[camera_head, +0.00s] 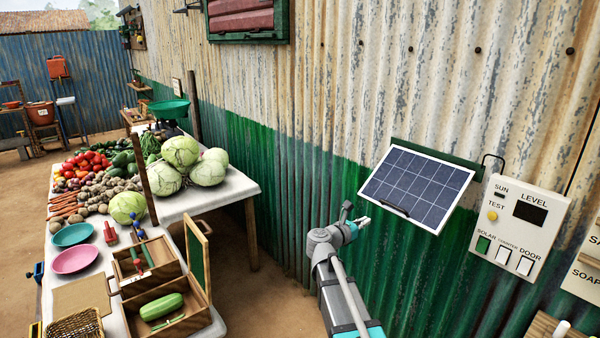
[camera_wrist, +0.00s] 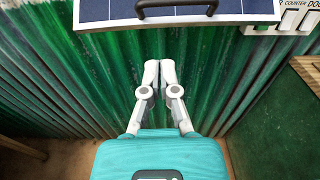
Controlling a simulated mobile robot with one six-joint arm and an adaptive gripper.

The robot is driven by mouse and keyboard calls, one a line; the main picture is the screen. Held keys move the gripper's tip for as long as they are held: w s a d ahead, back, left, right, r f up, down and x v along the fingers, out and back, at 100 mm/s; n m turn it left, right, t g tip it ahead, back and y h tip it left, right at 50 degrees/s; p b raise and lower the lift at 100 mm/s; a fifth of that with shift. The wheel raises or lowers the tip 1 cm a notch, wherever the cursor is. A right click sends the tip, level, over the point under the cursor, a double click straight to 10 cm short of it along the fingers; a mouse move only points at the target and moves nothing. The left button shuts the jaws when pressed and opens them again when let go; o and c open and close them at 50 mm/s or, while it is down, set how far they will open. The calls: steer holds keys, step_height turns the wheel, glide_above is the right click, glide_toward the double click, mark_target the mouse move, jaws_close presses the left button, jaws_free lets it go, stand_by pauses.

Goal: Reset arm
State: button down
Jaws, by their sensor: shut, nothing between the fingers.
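My gripper (camera_wrist: 158,72) is shut and empty, its two pale fingers together in the wrist view. In the head view my gripper (camera_head: 362,221) is at the end of my arm, in front of the green part of the corrugated wall and below the solar panel. The solar panel (camera_head: 417,188) is tilted on the wall, with a dark handle at its lower edge. The panel's lower edge (camera_wrist: 165,21) also shows at the top of the wrist view, beyond the fingertips and apart from them.
A control box (camera_head: 520,226) with switches hangs right of the panel. A table (camera_head: 225,196) at left bears cabbages (camera_head: 180,151), other vegetables, plates, and a wooden box (camera_head: 165,319) holding a green gourd (camera_head: 161,307). Bare ground (camera_head: 268,293) lies between table and arm.

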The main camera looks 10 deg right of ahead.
steer(key=w+a+r+n+t+y, duration=0.2)
steer(key=a+n+t+y, duration=0.3)
steer(key=n, duration=0.4)
steer(key=w+a+r+n+t+y, duration=0.2)
steer(key=a+n+t+y, duration=0.25)
steer(key=n, duration=0.45)
steer(key=s+a+f+n+g+y, duration=0.35)
steer(key=a+f+n+y, duration=0.4)
steer(key=n, duration=0.65)
steer(key=s+a+f+n+g+y, duration=0.3)
steer(key=s+f+n+g, duration=0.2)
steer(key=n, duration=0.2)
steer(key=s+d+f+n+g+h, duration=0.2)
steer(key=s+d+f+n+g, duration=0.1)
steer(key=s, duration=0.6)
steer(key=s+d+f+n+g+h+p, duration=0.1)
steer(key=s+d+f+n+g+h, duration=0.2)
steer(key=s+g, duration=0.4)
steer(key=s+d+f+n, duration=0.1)
steer(key=s+f+n, duration=0.1)
steer(key=s, duration=0.1)
steer(key=shift+s+d+n, duration=0.15)
steer(key=shift+d+n, duration=0.1)
steer(key=shift+n, duration=0.05)
steer(key=shift+d, duration=0.1)
